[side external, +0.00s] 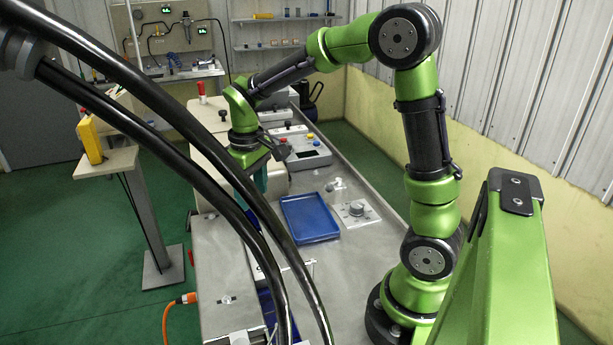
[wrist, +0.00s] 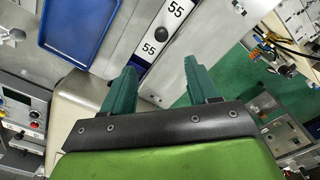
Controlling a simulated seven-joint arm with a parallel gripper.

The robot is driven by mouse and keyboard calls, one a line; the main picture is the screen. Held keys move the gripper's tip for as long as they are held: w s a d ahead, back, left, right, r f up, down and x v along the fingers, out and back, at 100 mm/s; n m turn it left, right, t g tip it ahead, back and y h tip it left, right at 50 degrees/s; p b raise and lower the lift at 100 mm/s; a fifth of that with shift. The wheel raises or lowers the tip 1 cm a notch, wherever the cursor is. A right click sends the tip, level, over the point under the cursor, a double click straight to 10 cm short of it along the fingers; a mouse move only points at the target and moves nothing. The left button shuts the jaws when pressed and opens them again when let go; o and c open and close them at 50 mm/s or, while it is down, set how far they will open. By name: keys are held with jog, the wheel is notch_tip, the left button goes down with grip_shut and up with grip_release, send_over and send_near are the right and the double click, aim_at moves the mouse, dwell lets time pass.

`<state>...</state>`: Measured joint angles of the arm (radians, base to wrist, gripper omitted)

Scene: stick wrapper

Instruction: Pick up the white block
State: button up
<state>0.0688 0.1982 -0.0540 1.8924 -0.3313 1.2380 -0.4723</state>
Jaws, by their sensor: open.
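My gripper (side external: 261,178) hangs over the workbench left of the blue tray in the side view. In the wrist view its two teal fingers (wrist: 160,66) are spread apart with nothing held between them. Beyond the fingertips is a white strip (wrist: 146,60) marked "55" twice, with a dark round spot between the marks. No loose white block can be made out for certain in either view. A small whitish item (side external: 336,185) stands by the tray's right far corner, too small to identify.
The blue tray (side external: 309,218) looks empty; it also shows in the wrist view (wrist: 77,28). A plate with a knob (side external: 355,211) lies to its right. A control box (side external: 303,150) stands behind. Black cables (side external: 160,105) cross the side view.

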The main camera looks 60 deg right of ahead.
aim_at(257, 243)
notch_tip(257, 243, down, 14)
jog(key=shift+a, duration=0.1)
grip_shut()
dwell(0.6)
